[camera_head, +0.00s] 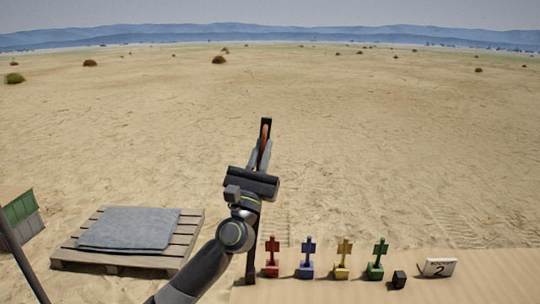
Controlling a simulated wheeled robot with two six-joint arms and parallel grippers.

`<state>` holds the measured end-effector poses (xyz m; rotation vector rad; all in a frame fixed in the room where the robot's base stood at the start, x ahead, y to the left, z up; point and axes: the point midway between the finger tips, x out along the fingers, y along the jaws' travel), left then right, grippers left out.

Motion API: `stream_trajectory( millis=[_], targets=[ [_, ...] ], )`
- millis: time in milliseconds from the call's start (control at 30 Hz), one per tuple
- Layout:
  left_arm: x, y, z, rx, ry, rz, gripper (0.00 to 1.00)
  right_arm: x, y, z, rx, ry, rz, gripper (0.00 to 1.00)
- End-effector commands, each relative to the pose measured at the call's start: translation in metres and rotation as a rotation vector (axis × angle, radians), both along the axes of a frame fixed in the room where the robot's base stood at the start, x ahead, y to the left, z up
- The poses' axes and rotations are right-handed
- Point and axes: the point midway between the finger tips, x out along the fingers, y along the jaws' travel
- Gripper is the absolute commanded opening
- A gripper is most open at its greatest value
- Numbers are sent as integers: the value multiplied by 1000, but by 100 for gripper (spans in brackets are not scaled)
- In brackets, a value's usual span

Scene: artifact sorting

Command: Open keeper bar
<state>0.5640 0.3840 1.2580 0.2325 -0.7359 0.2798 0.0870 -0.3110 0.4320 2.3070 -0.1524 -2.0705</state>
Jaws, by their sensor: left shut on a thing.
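My left arm reaches up from the bottom of the head view. Its gripper (262,150) is shut on a slim orange-brown piece (265,138), which shows between the fingers. A dark upright bar end (266,123) stands just above and behind the fingertips. I cannot tell whether this is the keeper bar or how it joins the orange-brown piece. A dark post (251,266) rises at the table's left end, partly behind my wrist. My right gripper is not in view.
A pallet (190,240) with a grey mat (130,228) lies left. Open sand lies beyond.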

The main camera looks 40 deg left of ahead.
Motion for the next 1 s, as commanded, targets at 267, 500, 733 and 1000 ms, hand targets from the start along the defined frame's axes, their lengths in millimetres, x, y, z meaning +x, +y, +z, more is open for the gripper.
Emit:
stream_trajectory(
  millis=[267, 500, 733, 1000],
  targets=[
    [0, 1, -2, -3, 4, 1, 0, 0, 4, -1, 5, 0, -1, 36],
    [0, 1, -2, -2, 4, 0, 32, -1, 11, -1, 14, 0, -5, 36],
    [0, 0, -1, -1, 2, 0, 32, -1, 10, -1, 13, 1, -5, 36],
    [-19, -4, -24, -1, 5, 0, 32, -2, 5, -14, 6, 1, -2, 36]
  ],
)
